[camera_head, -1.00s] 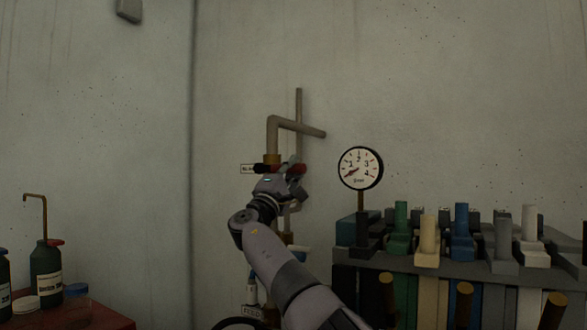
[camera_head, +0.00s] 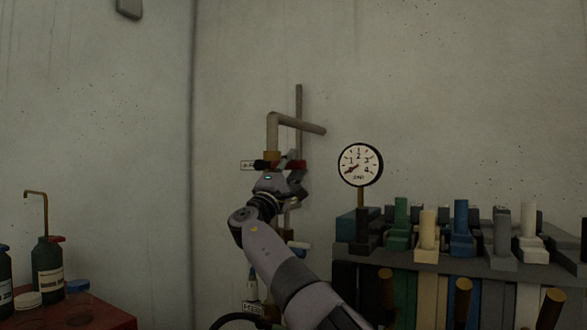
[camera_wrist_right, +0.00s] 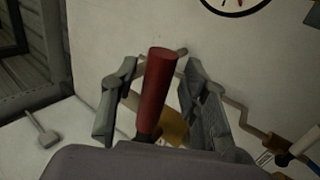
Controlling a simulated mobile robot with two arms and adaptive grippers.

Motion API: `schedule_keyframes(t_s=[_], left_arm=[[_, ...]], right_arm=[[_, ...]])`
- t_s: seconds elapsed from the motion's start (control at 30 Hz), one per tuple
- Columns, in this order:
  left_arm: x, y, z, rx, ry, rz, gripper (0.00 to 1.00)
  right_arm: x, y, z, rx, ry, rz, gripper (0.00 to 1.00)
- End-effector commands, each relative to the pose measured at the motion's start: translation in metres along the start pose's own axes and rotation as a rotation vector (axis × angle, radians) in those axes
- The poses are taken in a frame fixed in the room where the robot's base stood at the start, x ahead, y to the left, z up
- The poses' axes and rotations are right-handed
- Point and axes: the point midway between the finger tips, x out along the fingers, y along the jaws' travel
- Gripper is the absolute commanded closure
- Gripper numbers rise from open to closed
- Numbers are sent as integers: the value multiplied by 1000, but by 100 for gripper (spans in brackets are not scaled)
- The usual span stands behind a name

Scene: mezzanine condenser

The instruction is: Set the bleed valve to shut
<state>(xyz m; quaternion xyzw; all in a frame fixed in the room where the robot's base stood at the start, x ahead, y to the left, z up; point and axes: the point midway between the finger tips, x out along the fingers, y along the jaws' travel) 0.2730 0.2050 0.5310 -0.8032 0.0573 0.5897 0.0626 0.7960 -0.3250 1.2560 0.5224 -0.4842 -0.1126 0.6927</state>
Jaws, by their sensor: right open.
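The bleed valve's red handle (camera_wrist_right: 154,92) stands between the two fingers of my right gripper (camera_wrist_right: 158,96) in the wrist view. The fingers are apart, with gaps on both sides of the handle. A brass valve body (camera_wrist_right: 173,126) shows behind it. In the head view my right gripper (camera_head: 283,168) is at the valve, just below the brass fitting (camera_head: 271,156) of a bent grey pipe. It covers most of the valve; only a bit of red (camera_head: 298,164) shows at the right. My left gripper is in neither view.
A pressure gauge (camera_head: 360,165) stands to the right of the valve. A rack (camera_head: 400,261) with several coloured levers is at the lower right. Bottles (camera_head: 48,268) stand on a red surface (camera_head: 105,315) at the lower left. The wall is close behind the pipe.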

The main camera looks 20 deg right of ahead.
Motion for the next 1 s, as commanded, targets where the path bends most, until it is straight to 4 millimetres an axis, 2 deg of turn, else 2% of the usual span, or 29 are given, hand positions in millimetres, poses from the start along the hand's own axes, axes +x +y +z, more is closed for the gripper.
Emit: schedule_keyframes(t_s=[0.27,0.57,0.77,1.0], left_arm=[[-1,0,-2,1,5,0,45],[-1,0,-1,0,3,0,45],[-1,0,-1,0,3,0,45],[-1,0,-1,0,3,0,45]], right_arm=[[-4,1,-1,1,2,3,59],[-24,0,0,3,2,2,59],[-52,0,0,2,2,1,59],[-95,-1,0,2,3,0,59]])
